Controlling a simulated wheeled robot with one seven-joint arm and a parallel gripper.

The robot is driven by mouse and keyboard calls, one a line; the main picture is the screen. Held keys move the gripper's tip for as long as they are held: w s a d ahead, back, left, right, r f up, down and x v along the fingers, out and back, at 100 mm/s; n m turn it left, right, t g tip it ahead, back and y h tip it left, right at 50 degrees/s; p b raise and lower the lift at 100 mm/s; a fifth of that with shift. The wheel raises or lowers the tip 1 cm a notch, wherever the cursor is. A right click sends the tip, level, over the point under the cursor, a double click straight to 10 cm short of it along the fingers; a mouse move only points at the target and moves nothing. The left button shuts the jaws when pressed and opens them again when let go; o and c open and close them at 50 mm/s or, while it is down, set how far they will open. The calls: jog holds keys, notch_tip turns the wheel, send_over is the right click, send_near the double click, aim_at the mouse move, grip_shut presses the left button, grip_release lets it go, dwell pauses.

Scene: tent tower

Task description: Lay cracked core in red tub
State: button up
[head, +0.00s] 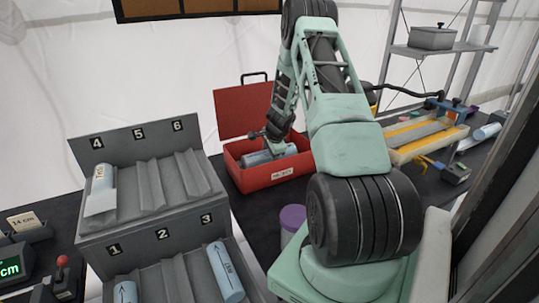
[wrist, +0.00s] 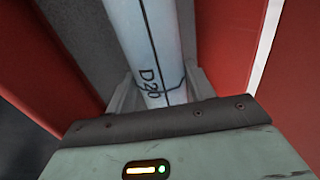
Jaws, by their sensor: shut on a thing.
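The red tub (head: 277,175) stands open on the table in the head view, with its lid raised behind it and a label on its front. My gripper (head: 272,149) reaches down into it. In the wrist view my gripper (wrist: 158,98) is shut on a pale blue-white cylinder, the cracked core (wrist: 150,45), marked D20 with a jagged dark crack line near the jaws. The core (head: 258,158) lies inside the tub's walls in the head view. Whether it touches the tub floor I cannot tell. Red tub walls (wrist: 225,40) flank it in the wrist view.
A grey stepped rack (head: 150,235) with numbered slots stands left, with cores in slots 1, 3 and 4. A purple-lidded jar (head: 292,220) stands in front of the tub. A tray with yellow strips (head: 425,135) lies to the right.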

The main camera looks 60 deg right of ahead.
dwell(0.5)
jog(key=o, duration=1.3)
jog(key=shift+f, duration=0.1)
jog(key=shift+o, duration=0.9)
jog(key=shift+s+a+f, duration=0.1)
jog(key=shift+s, duration=0.05)
jog(key=shift+f, duration=0.1)
jog(key=b+v, duration=0.1)
jog(key=v, duration=1.7)
jog(key=shift+w+b, duration=0.2)
jog(key=shift+b, duration=0.2)
